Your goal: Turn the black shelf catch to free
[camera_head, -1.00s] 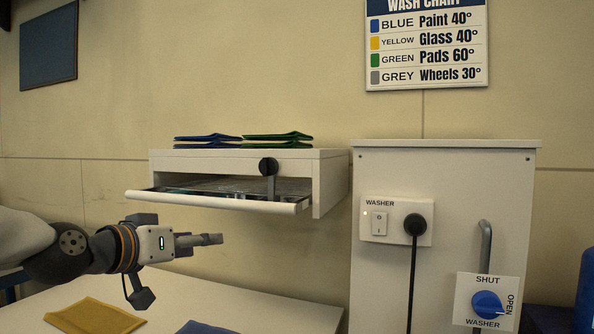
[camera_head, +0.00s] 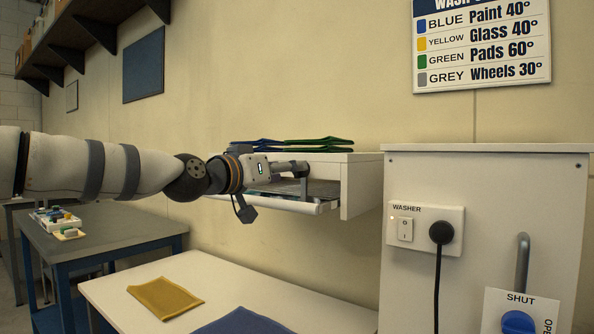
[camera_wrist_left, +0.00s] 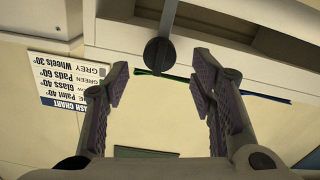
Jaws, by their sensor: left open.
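The black shelf catch (camera_wrist_left: 158,55) is a round knob in the left wrist view, with a grey bar (camera_wrist_left: 168,18) running from it across the shelf's edge. My left gripper (camera_wrist_left: 160,78) is open and empty, its two fingers apart on either side of the knob's line and short of it. In the head view my left gripper (camera_head: 304,167) is at the front of the white wall shelf (camera_head: 358,185) and hides the knob. The grey bar (camera_head: 304,188) shows hanging down below the fingers. My right gripper is not in view.
A pulled-out tray (camera_head: 322,208) sits under the shelf top. Blue (camera_head: 257,144) and green (camera_head: 320,144) cloths lie on top. The white table below holds a yellow cloth (camera_head: 166,297) and a blue cloth (camera_head: 245,325). The washer cabinet (camera_head: 480,170) stands to the right.

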